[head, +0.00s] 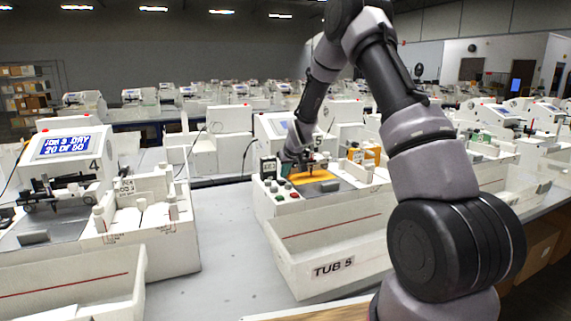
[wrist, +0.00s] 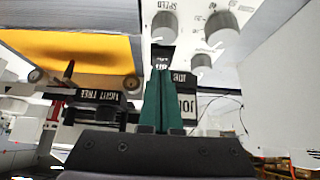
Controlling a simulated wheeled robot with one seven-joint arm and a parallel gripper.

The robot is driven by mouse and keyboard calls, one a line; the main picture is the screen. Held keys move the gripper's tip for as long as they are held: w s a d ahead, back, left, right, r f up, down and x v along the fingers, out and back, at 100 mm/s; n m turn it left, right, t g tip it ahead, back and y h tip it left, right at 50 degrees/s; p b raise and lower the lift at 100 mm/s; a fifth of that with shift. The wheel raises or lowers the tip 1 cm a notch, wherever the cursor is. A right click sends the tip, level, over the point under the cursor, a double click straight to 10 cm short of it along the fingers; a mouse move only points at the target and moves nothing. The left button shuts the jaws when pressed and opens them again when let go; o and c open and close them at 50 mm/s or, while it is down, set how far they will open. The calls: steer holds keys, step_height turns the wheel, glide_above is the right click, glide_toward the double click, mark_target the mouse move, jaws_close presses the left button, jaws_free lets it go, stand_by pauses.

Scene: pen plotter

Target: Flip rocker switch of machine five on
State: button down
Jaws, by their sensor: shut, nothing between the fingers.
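Machine five (head: 272,128) is the white plotter at the middle of the head view, with a "5" partly behind my arm. My gripper (head: 285,171) is over the left end of its bed; it is small there. In the wrist view my gripper (wrist: 161,72) has its teal fingers together, with nothing between them. A small black rocker switch (wrist: 162,55) on the white panel (wrist: 185,20) lies just beyond the fingertips. I cannot tell whether they touch it. The tips hide part of the switch, and its on or off position is unclear.
Grey knobs (wrist: 222,28) stand beside the switch. The orange bed (head: 318,187) and a pen carriage (wrist: 95,108) are close to my fingers. Tub 5 (head: 330,268) stands in front. Machine four (head: 65,150) is to the left, with a bare grey tabletop (head: 215,240) between.

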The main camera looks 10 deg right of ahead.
steer(key=shift+s+f, duration=0.1)
steer(key=shift+f, duration=0.55)
steer(key=shift+s+d+f+t, duration=0.1)
steer(key=shift+s+f+t, duration=0.1)
steer(key=shift+f+t, duration=0.2)
steer(key=shift+w+r, duration=0.1)
steer(key=shift+r, duration=0.8)
